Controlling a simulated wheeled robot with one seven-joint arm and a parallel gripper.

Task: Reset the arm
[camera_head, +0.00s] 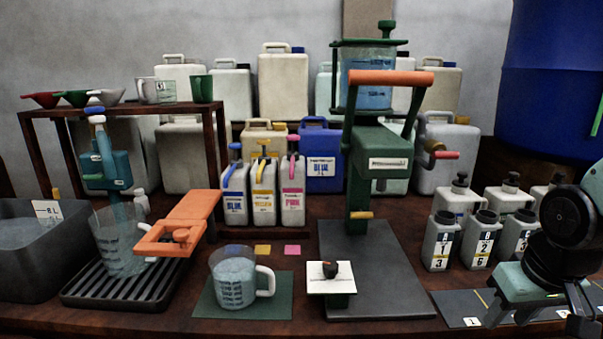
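My arm comes in at the right edge, with black joints and a teal end. My gripper (515,312) is low at the right, above the dark numbered mat; its fingers are partly overlapped by my arm, and I cannot tell how far apart they are. I see nothing clearly held in it. To its left stands a green stirring stand (375,150) with an orange bar handle (391,77), a red-knobbed crank (445,155) and a clear vessel of blue liquid (370,96) on top. A teal device at the left has an orange arm (187,214) reaching right.
Small numbered bottles (440,241) stand close left of my gripper. A measuring jug (233,279) sits on a green mat, beside a small white-topped block (331,283). A grey basin (35,243) is at the far left. The dark base plate (385,285) is mostly bare.

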